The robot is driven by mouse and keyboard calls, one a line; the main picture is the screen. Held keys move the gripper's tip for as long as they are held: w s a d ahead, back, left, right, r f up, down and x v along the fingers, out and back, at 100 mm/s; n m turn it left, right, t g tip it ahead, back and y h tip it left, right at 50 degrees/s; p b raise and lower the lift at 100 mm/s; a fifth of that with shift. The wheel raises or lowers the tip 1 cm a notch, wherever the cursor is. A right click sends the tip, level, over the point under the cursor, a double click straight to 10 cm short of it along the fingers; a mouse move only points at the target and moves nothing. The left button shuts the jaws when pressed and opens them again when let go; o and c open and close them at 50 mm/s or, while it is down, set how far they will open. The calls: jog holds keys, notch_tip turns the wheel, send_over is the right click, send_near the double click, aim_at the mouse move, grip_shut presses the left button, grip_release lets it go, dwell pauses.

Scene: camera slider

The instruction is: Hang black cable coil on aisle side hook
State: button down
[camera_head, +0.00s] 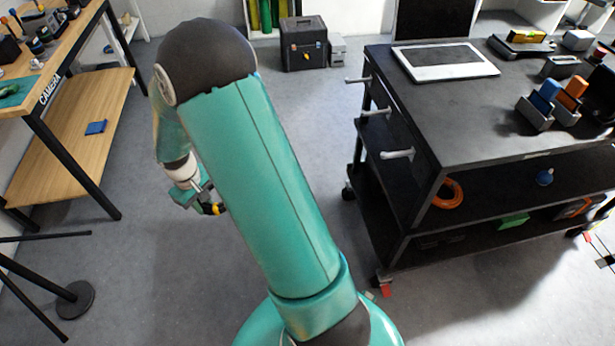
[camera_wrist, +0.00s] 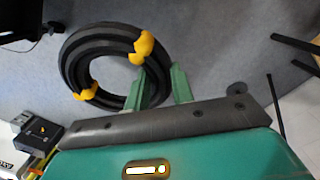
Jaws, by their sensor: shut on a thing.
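The black cable coil (camera_wrist: 70,62) is a thick ring with yellow ties. In the wrist view it is at the upper left, its near side at the fingers of my gripper (camera_wrist: 160,84). My gripper is shut on the coil's edge; the exact contact is partly hidden. In the head view my gripper (camera_head: 203,196) hangs left of the cart, with a small black and yellow part of the coil (camera_head: 212,208) showing below it. Several pale hooks stick out from the cart's left side, including an upper one (camera_head: 357,80) and a lower front one (camera_head: 397,154). The hooks look empty.
The dark cart (camera_head: 470,105) carries a laptop-like panel (camera_head: 445,62) and tools, with an orange coil (camera_head: 448,194) on its shelf. A wooden workbench (camera_head: 70,130) stands left. A stand base (camera_head: 75,299) is at lower left.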

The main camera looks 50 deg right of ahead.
jog(key=s+d, duration=0.2)
jog(key=s+d+g, duration=0.1)
jog(key=s+d, duration=0.1)
jog(key=s+d+f+n+g, duration=0.1)
jog(key=s+d, duration=0.1)
jog(key=shift+s+d+f+h, duration=0.1)
jog(key=shift+s+d+h, duration=0.1)
jog(key=shift+h, duration=0.2)
jog(key=shift+s+d+r+n+g+h, duration=0.95)
jog(key=shift+s+d+g+h, duration=0.65)
jog(key=shift+s+d, duration=3.9)
jog(key=shift+s+d+r+n+g+h, duration=0.9)
jog(key=shift+s+d+h, duration=1.25)
jog(key=shift+s+d, duration=3.3)
jog(key=shift+s+d+r+n+g+h, duration=0.65)
jog(key=shift+s+d+n+g+h, duration=0.8)
jog(key=shift+s+d, duration=4.05)
jog(key=shift+s+a+m+h, duration=0.3)
jog(key=shift+s+a+h, duration=0.1)
jog(key=shift+s+a, duration=0.25)
jog(key=c, duration=1.1)
grip_release()
